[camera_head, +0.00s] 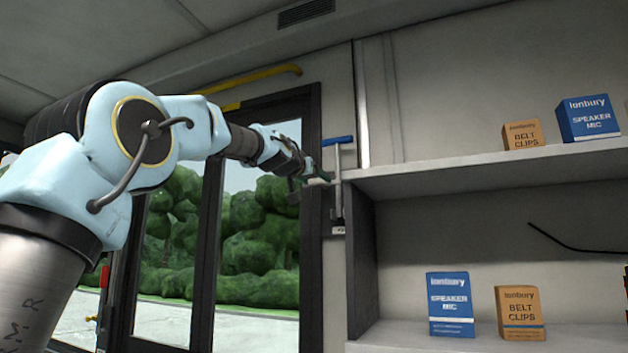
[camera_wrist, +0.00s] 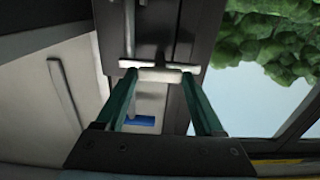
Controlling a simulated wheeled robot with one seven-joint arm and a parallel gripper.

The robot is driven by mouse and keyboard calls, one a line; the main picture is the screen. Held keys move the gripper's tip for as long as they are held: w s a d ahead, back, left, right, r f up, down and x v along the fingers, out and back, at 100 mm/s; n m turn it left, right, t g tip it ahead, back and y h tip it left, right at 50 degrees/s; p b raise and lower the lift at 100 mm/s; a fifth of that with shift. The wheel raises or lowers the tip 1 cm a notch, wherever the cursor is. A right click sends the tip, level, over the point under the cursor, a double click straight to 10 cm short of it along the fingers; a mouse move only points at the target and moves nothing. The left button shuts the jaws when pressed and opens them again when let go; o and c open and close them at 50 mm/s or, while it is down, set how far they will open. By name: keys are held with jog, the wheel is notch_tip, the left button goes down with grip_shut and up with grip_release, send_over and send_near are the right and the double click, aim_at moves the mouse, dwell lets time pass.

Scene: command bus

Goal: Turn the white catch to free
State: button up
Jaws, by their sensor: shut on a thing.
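The white catch (camera_wrist: 150,66) is a short white bar on a dark door post, lying across the wrist view. A second white piece of it sits between the fingertips. My gripper (camera_wrist: 158,78) has green fingers, one at each end of this piece, closed on it. In the head view, my gripper (camera_head: 316,177) reaches the post beside the shelf. The catch (camera_head: 323,183) is small there and partly hidden by the fingers. Which setting it points to cannot be read.
A blue-handled lever (camera_head: 338,140) is just above my gripper; its blue end shows between the fingers in the wrist view (camera_wrist: 138,122). A shelf unit (camera_head: 430,175) with blue and orange boxes stands close on the right. Glazed doors (camera_head: 209,230) are on the left.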

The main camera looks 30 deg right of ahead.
jog(key=shift+m+b, duration=0.35)
jog(key=shift+m, duration=0.05)
jog(key=m+b, duration=0.2)
jog(key=m, duration=0.1)
jog(key=shift+f+m, duration=0.1)
jog(key=shift+m, duration=0.3)
jog(key=m+b, duration=0.1)
jog(key=m, duration=0.3)
jog(key=m+b, duration=0.1)
jog(key=m, duration=0.8)
jog(key=shift+m, duration=0.3)
jog(key=o, duration=1.4)
jog(key=shift+s, duration=0.1)
